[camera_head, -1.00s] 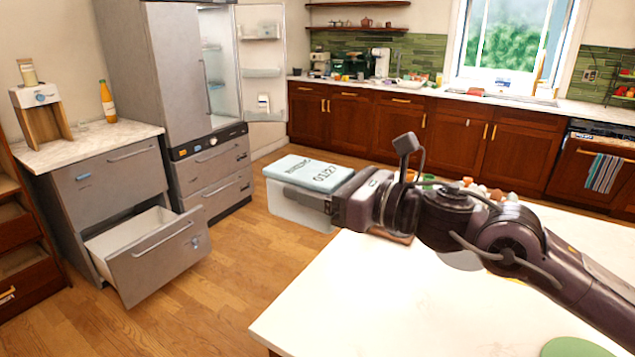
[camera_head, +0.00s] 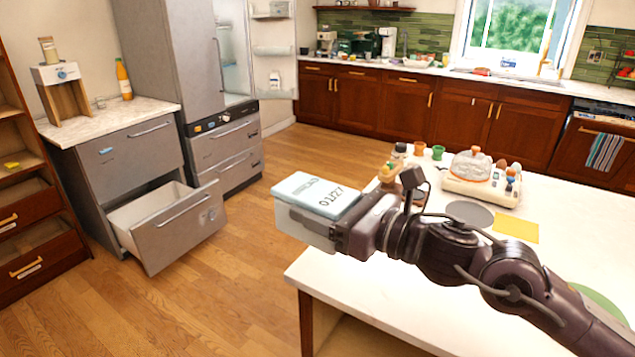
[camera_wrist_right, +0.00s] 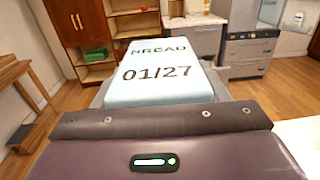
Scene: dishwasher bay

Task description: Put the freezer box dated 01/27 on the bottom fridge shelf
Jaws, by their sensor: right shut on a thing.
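The freezer box (camera_head: 307,205) has a pale blue lid marked 01/27 and a clear whitish body. My right gripper (camera_head: 345,232) is shut on its near end and holds it in the air off the left edge of the white table. In the right wrist view the lid (camera_wrist_right: 158,84) reads 01/27, with a partly legible word above it. The tall grey fridge (camera_head: 170,60) stands at the back left with its door (camera_head: 273,50) open. Its bottom shelf is mostly hidden from this angle. My left gripper is not in view.
A grey drawer (camera_head: 178,228) stands pulled out of the low cabinet (camera_head: 128,170) at left. Open wooden floor (camera_head: 215,290) lies between table and fridge.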

